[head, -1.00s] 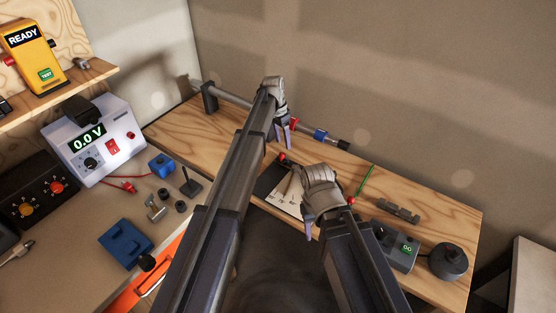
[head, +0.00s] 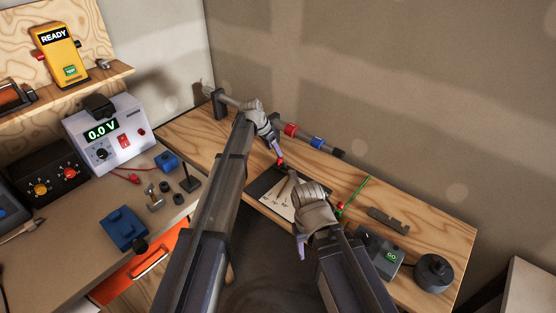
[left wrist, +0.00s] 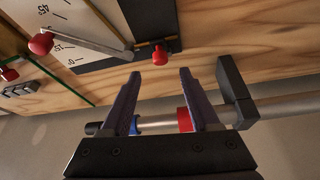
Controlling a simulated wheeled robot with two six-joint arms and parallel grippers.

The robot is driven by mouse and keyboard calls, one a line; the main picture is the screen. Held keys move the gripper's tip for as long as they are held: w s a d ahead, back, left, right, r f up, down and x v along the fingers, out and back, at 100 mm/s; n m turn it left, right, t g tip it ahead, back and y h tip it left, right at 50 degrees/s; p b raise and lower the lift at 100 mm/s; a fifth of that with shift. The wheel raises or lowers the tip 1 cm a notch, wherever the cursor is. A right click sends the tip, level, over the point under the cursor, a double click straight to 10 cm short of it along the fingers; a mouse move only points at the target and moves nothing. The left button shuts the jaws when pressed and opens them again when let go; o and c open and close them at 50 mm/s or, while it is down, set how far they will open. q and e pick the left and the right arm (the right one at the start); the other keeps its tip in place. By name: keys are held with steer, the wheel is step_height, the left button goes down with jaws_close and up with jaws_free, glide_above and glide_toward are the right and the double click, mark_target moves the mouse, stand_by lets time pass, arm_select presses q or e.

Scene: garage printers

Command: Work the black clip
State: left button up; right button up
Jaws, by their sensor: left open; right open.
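A black plate (head: 262,184) lies on the wooden bench beside a white angle-scale sheet. At its edge is a small dark piece with a red tip (head: 281,162), which also shows in the left wrist view (left wrist: 160,55); I cannot tell for sure that this is the black clip. My left gripper (head: 276,148) is open and empty. In the left wrist view its fingertips (left wrist: 159,74) lie just short of the red tip, which is between their lines. My right gripper (head: 302,246) is open and empty at the bench's front edge; its fingers are partly hidden.
A grey pointer with a red ball (left wrist: 41,43) crosses the scale sheet. Behind my left gripper runs a grey rod (left wrist: 285,107) with a red ring (head: 291,130) and a blue ring (head: 317,142), held by a black bracket (head: 219,103). A GO box (head: 378,252) stands at right.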

mark_target(279, 158)
arm_select(q)
steer(key=b+x, duration=0.5)
steer(key=x, duration=0.1)
steer(key=shift+w+d+f+b, duration=0.1)
steer(key=shift+w+f+b, duration=0.05)
steer(key=shift+f+b, duration=0.2)
jaws_close()
stand_by(0.3)
